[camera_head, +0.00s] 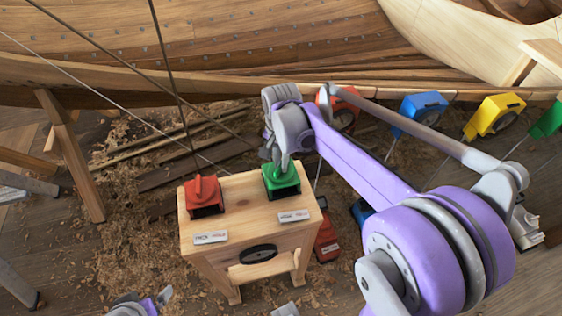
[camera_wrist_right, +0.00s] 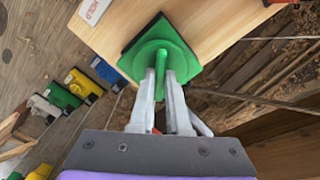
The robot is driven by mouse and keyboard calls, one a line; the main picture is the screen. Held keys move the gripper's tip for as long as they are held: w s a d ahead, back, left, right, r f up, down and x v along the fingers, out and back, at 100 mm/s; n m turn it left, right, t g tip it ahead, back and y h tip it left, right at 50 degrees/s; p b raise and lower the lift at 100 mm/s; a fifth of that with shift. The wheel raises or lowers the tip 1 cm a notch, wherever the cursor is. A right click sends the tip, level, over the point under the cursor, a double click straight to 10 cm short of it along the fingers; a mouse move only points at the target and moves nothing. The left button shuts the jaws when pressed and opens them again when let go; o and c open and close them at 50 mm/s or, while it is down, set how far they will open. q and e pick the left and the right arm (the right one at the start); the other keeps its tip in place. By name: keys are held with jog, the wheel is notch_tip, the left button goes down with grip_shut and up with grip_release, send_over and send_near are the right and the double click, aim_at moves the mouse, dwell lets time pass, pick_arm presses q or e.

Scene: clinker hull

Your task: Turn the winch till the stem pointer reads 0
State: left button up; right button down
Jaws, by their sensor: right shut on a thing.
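A green winch (camera_head: 283,180) with an upright green handle sits at the back right of a small wooden bench (camera_head: 240,220). My right gripper (camera_head: 281,160) reaches down onto it. In the right wrist view the two grey fingers of my right gripper (camera_wrist_right: 165,78) are shut on the green handle (camera_wrist_right: 163,58), above the round green base. A red unit (camera_head: 203,195) with a red handle stands at the bench's left. A purple and grey part of my left arm (camera_head: 142,304) shows at the bottom edge; its jaws are not clear. I cannot make out the stem pointer or its reading.
Blue (camera_head: 423,106) and yellow (camera_head: 494,115) units line the hull (camera_head: 270,60) at the right. Ropes cross the left side. Shavings cover the floor.

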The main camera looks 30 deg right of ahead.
jog(key=c, duration=0.9)
grip_release()
jog(key=shift+r, duration=0.15)
notch_tip(320, 180, up, 11)
jog(key=shift+f+p, duration=0.2)
jog(key=shift+p, duration=0.25)
